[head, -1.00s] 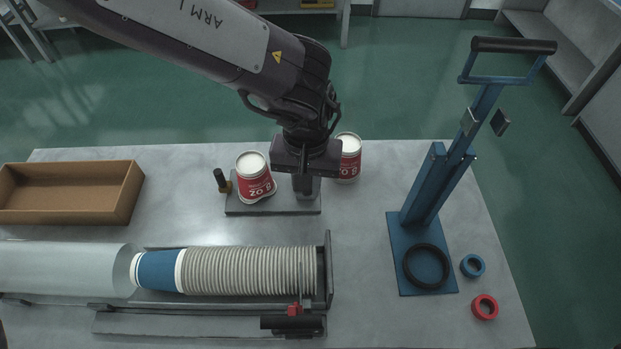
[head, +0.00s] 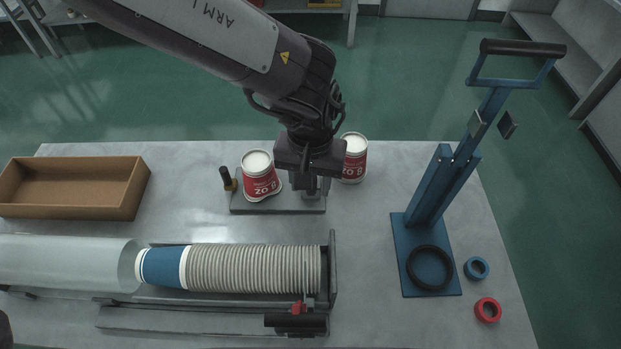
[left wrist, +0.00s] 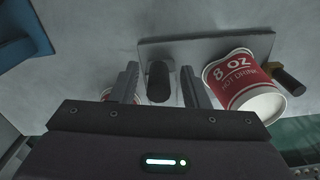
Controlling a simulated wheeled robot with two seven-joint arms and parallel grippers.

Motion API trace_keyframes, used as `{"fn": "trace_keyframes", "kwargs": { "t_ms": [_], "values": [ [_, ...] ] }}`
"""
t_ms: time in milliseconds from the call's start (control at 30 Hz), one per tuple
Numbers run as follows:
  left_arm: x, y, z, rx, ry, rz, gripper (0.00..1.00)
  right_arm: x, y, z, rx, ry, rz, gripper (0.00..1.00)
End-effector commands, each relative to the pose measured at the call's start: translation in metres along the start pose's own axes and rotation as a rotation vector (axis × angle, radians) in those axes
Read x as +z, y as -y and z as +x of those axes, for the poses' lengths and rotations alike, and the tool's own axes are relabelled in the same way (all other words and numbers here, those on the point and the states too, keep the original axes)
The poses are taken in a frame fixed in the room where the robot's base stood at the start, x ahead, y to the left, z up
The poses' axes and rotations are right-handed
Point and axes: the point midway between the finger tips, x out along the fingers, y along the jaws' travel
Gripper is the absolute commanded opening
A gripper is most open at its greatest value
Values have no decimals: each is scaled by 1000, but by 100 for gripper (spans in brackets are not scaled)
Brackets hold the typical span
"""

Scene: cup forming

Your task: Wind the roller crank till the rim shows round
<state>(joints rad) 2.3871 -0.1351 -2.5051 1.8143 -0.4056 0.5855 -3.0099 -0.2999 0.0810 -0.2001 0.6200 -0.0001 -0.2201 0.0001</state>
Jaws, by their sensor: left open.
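A red and white paper cup (head: 261,178) stands bottom up at the left part of the grey roller base (head: 250,208). Its lower rim flares and looks wavy; the cup also shows in the left wrist view (left wrist: 240,80). My left gripper (head: 308,186) is over the right part of the base. In the left wrist view its open fingers (left wrist: 158,85) stand either side of a black knob (left wrist: 158,72), apparently the crank handle, with gaps visible. Contact is not visible. The crank's lower parts are hidden. My right gripper is not in view.
A second cup (head: 354,160) stands close right of my gripper. A black-topped brass peg (head: 228,178) is left of the first cup. A blue lever press (head: 425,225) stands right, a cardboard tray (head: 128,200) left, a stack of cups (head: 255,268) in front.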

Motion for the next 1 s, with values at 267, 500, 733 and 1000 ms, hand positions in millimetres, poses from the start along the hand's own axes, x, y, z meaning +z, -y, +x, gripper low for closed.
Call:
{"fn": "trace_keyframes", "kwargs": {
  "t_ms": [267, 500, 733, 1000],
  "values": [
    [-1, 0, -22, 2, -5, 0, 41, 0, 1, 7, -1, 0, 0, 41],
    [-1, 0, -62, 1, -5, 0, 41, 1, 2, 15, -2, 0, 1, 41],
    [0, 0, -78, 1, 0, 0, 41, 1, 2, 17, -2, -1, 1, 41],
    [0, 0, -78, 0, 0, 0, 41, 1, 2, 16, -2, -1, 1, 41]
  ]
}}
